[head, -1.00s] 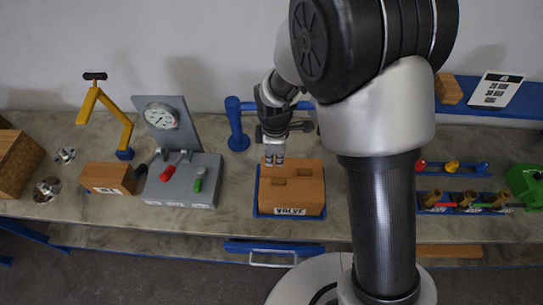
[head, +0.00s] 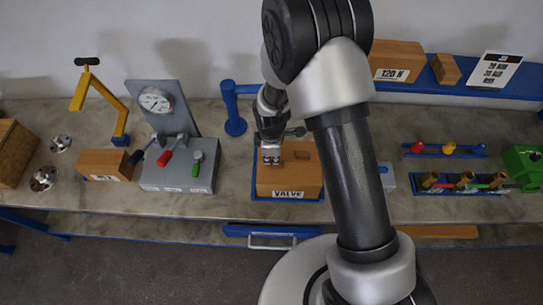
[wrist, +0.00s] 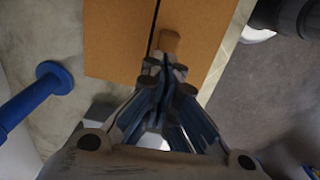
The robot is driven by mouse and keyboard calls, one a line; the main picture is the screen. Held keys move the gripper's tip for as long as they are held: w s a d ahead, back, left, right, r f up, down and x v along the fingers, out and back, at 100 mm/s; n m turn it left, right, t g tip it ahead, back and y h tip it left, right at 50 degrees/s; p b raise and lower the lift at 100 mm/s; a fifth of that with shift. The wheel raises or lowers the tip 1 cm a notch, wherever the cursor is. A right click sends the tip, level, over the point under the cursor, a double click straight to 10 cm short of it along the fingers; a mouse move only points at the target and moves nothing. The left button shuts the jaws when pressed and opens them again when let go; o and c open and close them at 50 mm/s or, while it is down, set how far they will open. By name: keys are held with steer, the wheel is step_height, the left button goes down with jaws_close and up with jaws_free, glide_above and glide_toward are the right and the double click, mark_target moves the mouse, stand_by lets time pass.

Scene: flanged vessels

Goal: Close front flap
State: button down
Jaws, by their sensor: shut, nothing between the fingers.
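The brown cardboard box (head: 289,177), marked VALVE, sits on the bench in a blue tray (head: 257,198). Its top shows a dark notch near the back right. My gripper (head: 270,160) points down over the left part of the box top. In the wrist view my gripper (wrist: 163,68) is shut and empty, its tips at the seam by the notch. I cannot tell whether they touch. My gripper hides part of the top.
A blue post (head: 234,112) stands close behind and left of the box. A grey gauge panel (head: 181,168) with levers is to the left. A rack of brass valves (head: 465,182) is at the right. A box marked 120 N (head: 396,62) sits on the back shelf.

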steer(key=shift+w+f+b, duration=0.2)
steer(key=shift+f+b, duration=0.55)
steer(key=shift+s, duration=0.2)
steer(key=shift+d+r, duration=0.1)
steer(key=shift+w+r+p, duration=0.25)
steer(key=shift+r+p, duration=0.3)
steer(key=shift+r, duration=0.15)
step_height(320, 180, up, 14)
steer(key=p, duration=0.2)
